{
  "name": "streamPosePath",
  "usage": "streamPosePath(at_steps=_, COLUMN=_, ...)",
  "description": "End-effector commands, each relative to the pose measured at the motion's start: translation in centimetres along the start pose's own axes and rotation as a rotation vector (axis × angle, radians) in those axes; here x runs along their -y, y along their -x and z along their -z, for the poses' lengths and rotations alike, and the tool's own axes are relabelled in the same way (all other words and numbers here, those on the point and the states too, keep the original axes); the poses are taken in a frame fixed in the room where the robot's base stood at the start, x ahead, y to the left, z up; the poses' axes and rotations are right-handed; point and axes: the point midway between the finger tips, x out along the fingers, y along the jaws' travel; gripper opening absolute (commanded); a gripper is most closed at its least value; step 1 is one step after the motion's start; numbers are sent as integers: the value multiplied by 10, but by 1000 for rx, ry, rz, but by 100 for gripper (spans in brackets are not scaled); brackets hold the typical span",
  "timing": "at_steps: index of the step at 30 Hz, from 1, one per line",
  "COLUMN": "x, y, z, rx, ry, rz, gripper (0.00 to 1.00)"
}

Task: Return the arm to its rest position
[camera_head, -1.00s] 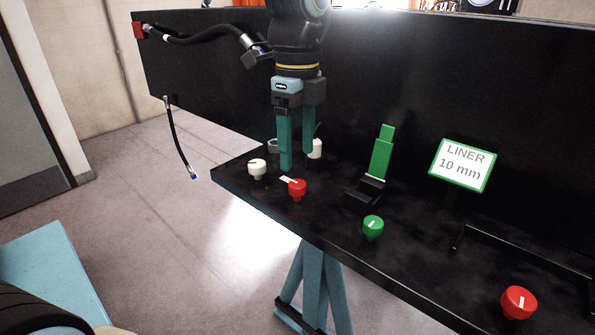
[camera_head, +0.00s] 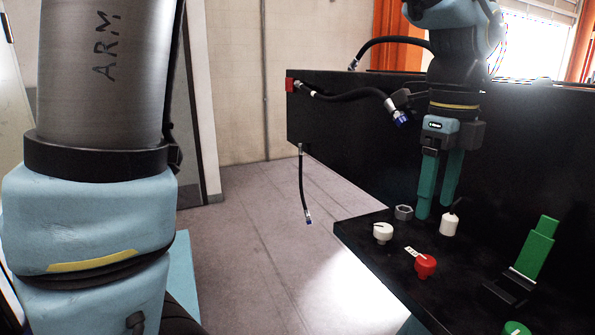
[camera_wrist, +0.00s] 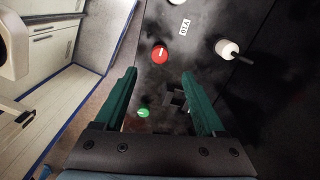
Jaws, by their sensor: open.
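My gripper (camera_head: 437,192) has two green fingers and points down over the far left part of the black bench (camera_head: 375,262) in the head view. Its fingers are apart with nothing between them. It also shows in the wrist view (camera_wrist: 160,88), where the bench surface lies beyond the fingertips. A white knob (camera_head: 383,233), a grey nut-like ring (camera_head: 403,212) and a white cylinder (camera_head: 449,225) stand near the fingertips in the head view. I cannot tell whether the fingertips touch the bench. A red knob (camera_head: 425,265) is nearer the front edge.
A black hose (camera_head: 345,95) reaches from a red fitting (camera_head: 290,85) on the black panel (camera_head: 345,135). Another hose (camera_head: 302,180) hangs at the panel's left end. A green block (camera_head: 535,250) stands tilted on the bench. The floor (camera_head: 250,230) left of the bench is clear.

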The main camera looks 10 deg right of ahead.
Motion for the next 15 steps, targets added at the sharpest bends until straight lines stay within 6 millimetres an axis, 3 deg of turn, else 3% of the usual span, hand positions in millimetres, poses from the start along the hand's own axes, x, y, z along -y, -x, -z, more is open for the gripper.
streamPosePath(at_steps=4, x=-15, y=-22, z=-54, rx=1, ry=317, rz=10, gripper=72)
streamPosePath(at_steps=7, x=-42, y=-47, z=-111, rx=1, ry=702, rz=28, gripper=72)
streamPosePath(at_steps=12, x=-116, y=-91, z=-199, rx=-7, ry=1446, rz=74, gripper=72)
streamPosePath(at_steps=15, x=-166, y=-112, z=-231, rx=-17, ry=1855, rz=104, gripper=72)
